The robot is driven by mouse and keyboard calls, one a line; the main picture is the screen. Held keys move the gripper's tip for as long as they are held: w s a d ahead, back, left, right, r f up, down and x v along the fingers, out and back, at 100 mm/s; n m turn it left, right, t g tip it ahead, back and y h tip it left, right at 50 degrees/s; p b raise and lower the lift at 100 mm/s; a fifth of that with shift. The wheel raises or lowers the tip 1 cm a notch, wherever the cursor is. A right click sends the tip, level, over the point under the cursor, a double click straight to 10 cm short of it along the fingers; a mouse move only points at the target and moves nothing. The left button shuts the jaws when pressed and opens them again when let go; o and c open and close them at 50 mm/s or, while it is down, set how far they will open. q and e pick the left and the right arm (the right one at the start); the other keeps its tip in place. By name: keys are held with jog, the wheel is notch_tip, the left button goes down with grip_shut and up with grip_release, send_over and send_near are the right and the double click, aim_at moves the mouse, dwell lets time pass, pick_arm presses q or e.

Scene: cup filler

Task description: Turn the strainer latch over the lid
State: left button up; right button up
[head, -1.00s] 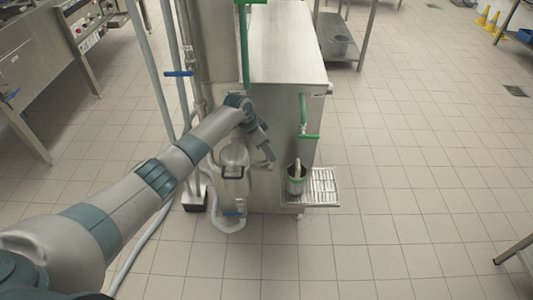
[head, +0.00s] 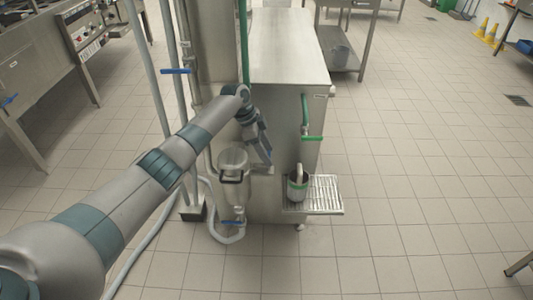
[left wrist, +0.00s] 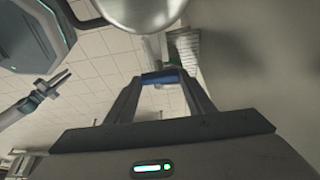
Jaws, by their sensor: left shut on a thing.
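The strainer (head: 233,185) is a rounded, clear-looking vessel with a dark square handle shape at its front, beside the steel machine in the head view. A rounded metal body (left wrist: 142,12) fills the top of the left wrist view; I cannot tell if it is the strainer. My left gripper (head: 268,160) is just right of the strainer. In the left wrist view its fingers are shut on a small blue piece (left wrist: 162,76), apparently the latch's grip. The lid and the rest of the latch cannot be made out. My right gripper (left wrist: 60,80) shows small at the left there.
The steel machine (head: 285,50) stands right behind my left gripper. A drip tray (head: 325,193) with a cup (head: 297,187) on it juts out to the right. A blue valve handle (head: 232,222) sits below the strainer. Open floor lies to the right.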

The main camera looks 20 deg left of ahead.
aim_at(254, 164)
pick_arm(q)
jog(key=o, duration=1.1)
jog(key=shift+c, duration=0.2)
jog(key=b+v, duration=0.1)
jog(key=v, duration=1.1)
jog(key=shift+b, duration=0.3)
pick_arm(e)
jog(key=shift+s+d+f+g+h, duration=0.3)
jog(key=shift+s+d+f+g, duration=0.4)
jog(key=shift+s+d, duration=0.2)
